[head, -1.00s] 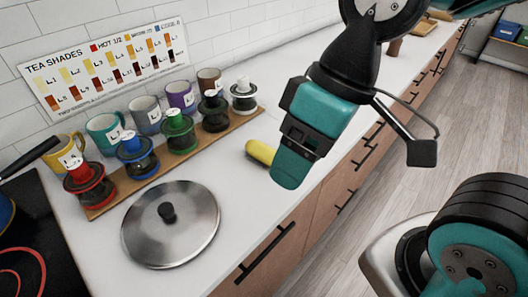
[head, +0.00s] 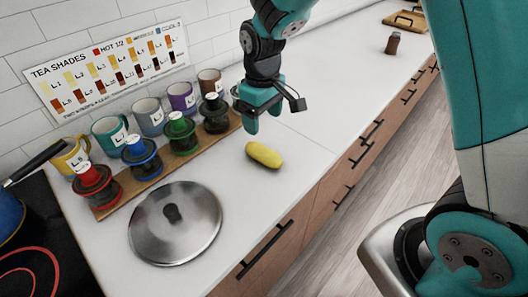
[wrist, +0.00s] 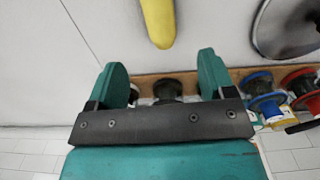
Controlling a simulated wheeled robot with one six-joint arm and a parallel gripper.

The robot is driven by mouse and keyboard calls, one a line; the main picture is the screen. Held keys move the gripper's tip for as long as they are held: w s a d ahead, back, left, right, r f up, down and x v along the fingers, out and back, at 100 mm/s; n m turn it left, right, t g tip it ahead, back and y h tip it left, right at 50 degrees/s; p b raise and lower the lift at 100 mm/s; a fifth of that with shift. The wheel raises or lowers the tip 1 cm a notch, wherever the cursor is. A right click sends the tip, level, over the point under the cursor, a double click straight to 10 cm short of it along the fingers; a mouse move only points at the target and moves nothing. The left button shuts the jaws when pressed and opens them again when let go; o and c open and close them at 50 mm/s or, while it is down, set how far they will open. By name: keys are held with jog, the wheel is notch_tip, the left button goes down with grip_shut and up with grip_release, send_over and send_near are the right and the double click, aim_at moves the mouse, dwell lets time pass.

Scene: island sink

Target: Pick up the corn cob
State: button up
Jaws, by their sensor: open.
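The yellow corn cob (head: 264,154) lies on the white counter, right of the wooden board and short of the front edge. My gripper (head: 263,120) is above the counter behind the cob, near the far end of the board. It is apart from the cob. In the wrist view my gripper (wrist: 165,75) shows two teal fingers spread wide with nothing held between them. The cob (wrist: 158,22) shows there at the top, beyond the fingertips, with its upper end cut off by the frame.
A wooden board (head: 113,210) holds several coloured tea makers, with mugs behind it. A steel lid (head: 175,222) lies left of the cob. A black cooktop (head: 45,250) is at the lower left. A brown bottle (head: 393,43) stands far along the counter. The counter around the cob is clear.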

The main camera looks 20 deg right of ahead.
aim_at(264, 149)
notch_tip(264, 149, down, 7)
jog(key=shift+p, duration=0.6)
jog(key=shift+d+f+p, duration=0.1)
jog(key=shift+f+p, duration=0.95)
jog(key=shift+f, duration=1.65)
jog(key=c, duration=1.1)
